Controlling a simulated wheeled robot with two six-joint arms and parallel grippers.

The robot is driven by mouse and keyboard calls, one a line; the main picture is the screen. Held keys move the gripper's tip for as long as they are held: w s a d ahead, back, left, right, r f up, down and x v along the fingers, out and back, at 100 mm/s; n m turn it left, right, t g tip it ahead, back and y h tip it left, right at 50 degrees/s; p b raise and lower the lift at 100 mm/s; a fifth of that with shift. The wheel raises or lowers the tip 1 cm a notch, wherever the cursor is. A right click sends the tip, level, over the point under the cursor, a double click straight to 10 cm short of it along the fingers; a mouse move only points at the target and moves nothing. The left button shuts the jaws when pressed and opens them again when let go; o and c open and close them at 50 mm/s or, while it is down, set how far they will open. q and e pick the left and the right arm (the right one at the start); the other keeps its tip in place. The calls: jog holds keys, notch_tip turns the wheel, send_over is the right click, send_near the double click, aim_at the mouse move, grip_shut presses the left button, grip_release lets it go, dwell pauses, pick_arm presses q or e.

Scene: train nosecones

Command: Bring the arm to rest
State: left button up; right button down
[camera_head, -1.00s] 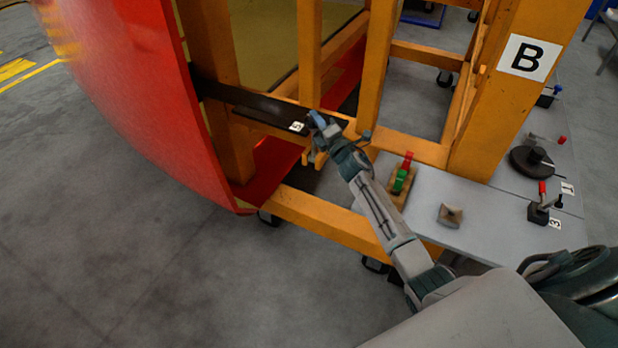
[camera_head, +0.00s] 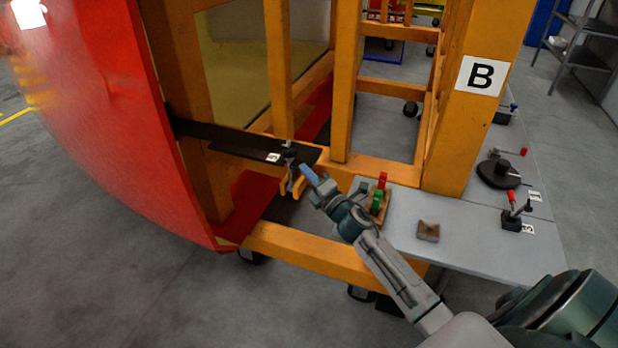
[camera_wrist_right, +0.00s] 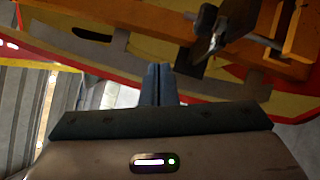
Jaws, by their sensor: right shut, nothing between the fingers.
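My right arm comes in from the lower right of the head view. Its gripper (camera_head: 306,171) is at the end of the arm, just in front of the dark bar marked 5 (camera_head: 240,147) and near a small clamp (camera_head: 290,158) on that bar. In the right wrist view the two fingers of the gripper (camera_wrist_right: 158,84) lie together with nothing between them. A dark clamp part (camera_wrist_right: 205,40) shows beyond the fingers, apart from them. My left gripper is not in the frames.
A large red nosecone (camera_head: 90,110) stands at the left in an orange frame (camera_head: 320,258). At the right, a grey table (camera_head: 460,235) carries a red and green toggle clamp (camera_head: 378,192), a small brown block (camera_head: 428,231), and other clamps. The floor (camera_head: 130,290) at the lower left is clear.

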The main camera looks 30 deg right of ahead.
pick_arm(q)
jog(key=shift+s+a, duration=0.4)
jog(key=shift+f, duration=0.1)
